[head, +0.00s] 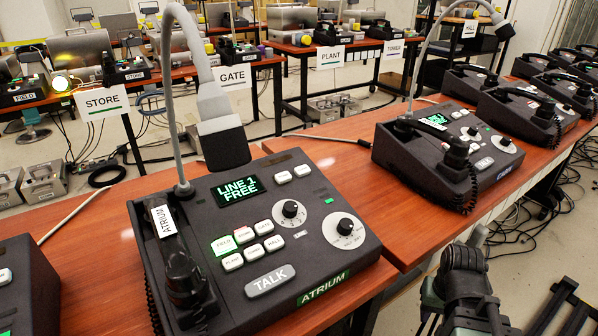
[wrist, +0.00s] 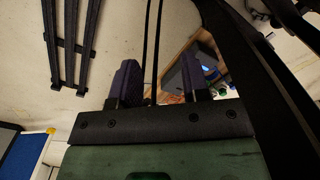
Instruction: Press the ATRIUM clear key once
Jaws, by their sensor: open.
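The ATRIUM phone (head: 262,240) is a dark desk unit on the wooden bench in the head view, with a green ATRIUM label at its front edge. Its screen (head: 238,188) reads LINE 1 FREE. Below are a block of white keys (head: 247,244), one lit green, two knobs and a TALK bar (head: 270,281). The handset lies at the left. My gripper (wrist: 158,82) is open and empty in the wrist view, away from the ATRIUM keys.
A gooseneck microphone (head: 218,125) arches over the back of the ATRIUM phone. More phones line the right bench. My arm is at the lower right of the head view, off the bench's front edge.

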